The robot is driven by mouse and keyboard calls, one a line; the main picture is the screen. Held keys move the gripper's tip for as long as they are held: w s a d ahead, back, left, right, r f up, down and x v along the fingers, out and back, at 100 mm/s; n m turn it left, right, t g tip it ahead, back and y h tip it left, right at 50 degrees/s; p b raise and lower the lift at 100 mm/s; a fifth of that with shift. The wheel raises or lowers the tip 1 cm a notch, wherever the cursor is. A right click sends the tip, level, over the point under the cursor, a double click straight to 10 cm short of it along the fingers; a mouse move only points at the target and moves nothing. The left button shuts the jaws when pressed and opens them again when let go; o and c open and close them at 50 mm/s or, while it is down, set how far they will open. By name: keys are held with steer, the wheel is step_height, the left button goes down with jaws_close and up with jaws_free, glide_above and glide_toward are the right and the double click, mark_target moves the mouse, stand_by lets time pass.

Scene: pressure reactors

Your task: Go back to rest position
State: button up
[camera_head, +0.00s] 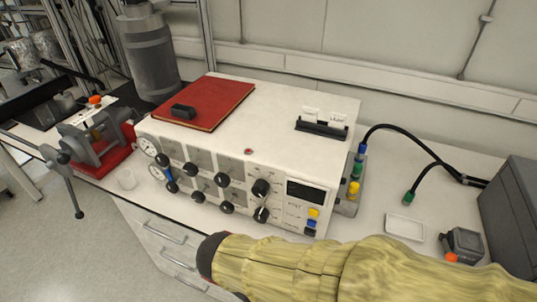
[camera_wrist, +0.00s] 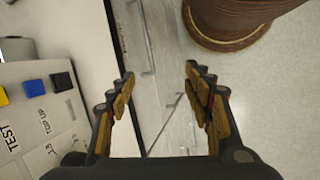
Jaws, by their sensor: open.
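My gripper (camera_wrist: 158,88) shows in the wrist view with its two fingers spread apart and nothing between them. It points down past the front edge of the bench, over drawer fronts and floor. In the head view my arm, in a yellowish sleeve, reaches in from the lower right and ends in front of the bench. The fingers are hidden there. The white control box (camera_head: 245,108) with knobs, gauges and a small display stands on the bench behind the arm. Its panel (camera_wrist: 40,125) with a yellow, a black and a blue button is at the left of the wrist view.
A red book (camera_head: 205,100) lies on the box. A grey clamp-like device (camera_head: 92,142) stands at left, a small white tray (camera_head: 405,228) and a grey case (camera_head: 512,210) at right. A brown round object (camera_wrist: 225,22) is near the gripper. Open floor (camera_head: 45,240) is at lower left.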

steer(key=d+r+m+t+y+p, duration=0.2)
steer(key=d+r+m, duration=0.9)
steer(key=d+r, duration=0.6)
steer(key=shift+w+r+t+y, duration=0.4)
steer(key=shift+r+t+y, duration=0.25)
steer(key=shift+t+y, duration=0.35)
